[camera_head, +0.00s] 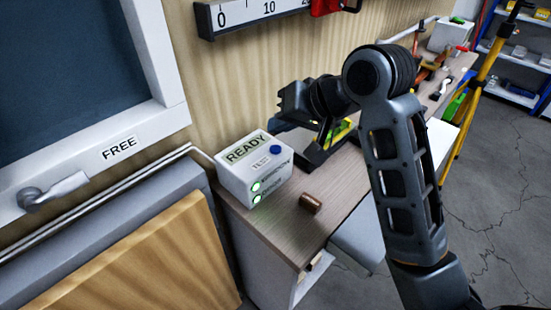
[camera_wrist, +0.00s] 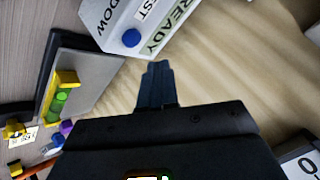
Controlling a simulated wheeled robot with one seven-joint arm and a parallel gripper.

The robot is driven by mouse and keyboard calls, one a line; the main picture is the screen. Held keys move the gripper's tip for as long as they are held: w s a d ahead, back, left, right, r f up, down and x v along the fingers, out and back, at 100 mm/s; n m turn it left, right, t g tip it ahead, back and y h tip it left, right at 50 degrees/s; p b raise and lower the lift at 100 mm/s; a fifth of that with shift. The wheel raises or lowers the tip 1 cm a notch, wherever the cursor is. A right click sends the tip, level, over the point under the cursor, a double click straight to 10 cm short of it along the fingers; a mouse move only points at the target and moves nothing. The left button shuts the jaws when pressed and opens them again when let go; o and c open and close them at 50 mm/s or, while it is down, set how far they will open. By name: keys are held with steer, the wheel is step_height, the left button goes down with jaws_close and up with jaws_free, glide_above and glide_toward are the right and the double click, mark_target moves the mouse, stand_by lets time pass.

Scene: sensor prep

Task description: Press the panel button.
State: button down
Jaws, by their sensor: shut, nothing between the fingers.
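The panel is a white box (camera_head: 238,189) on the near end of the workbench, with a READY display, a TEST label and lit green lights. Its blue button (camera_head: 275,152) is on the top face, at the right. The box (camera_wrist: 102,22) and blue button (camera_wrist: 131,38) also show at the top of the wrist view. My gripper (camera_head: 273,128) is shut and empty. Its fingertips are close to the button in the head view; in the wrist view the fingertips (camera_wrist: 159,66) point towards the box with a visible gap to the button.
A brown cylinder (camera_head: 310,203) lies on the bench (camera_head: 285,228) in front of the box. A dark tray (camera_head: 318,150) with a yellow-green level stands right of the box. A window frame with a FREE label (camera_head: 119,148) is at the left. A ruler (camera_head: 250,12) hangs on the wall above.

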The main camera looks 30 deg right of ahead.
mark_target(280, 150)
steer(key=shift+f+b, duration=0.3)
steer(key=shift+f, duration=0.75)
steer(key=shift+f, duration=0.1)
stand_by(1.2)
steer(key=shift+f, duration=0.3)
steer(key=shift+f, duration=0.4)
stand_by(0.6)
stand_by(0.4)
steer(key=shift+r+p, duration=0.85)
steer(key=shift+p, duration=0.4)
steer(key=shift+r, duration=0.1)
step_height(280, 150, up, 5)
steer(key=p, duration=0.5)
steer(key=shift+p, duration=0.3)
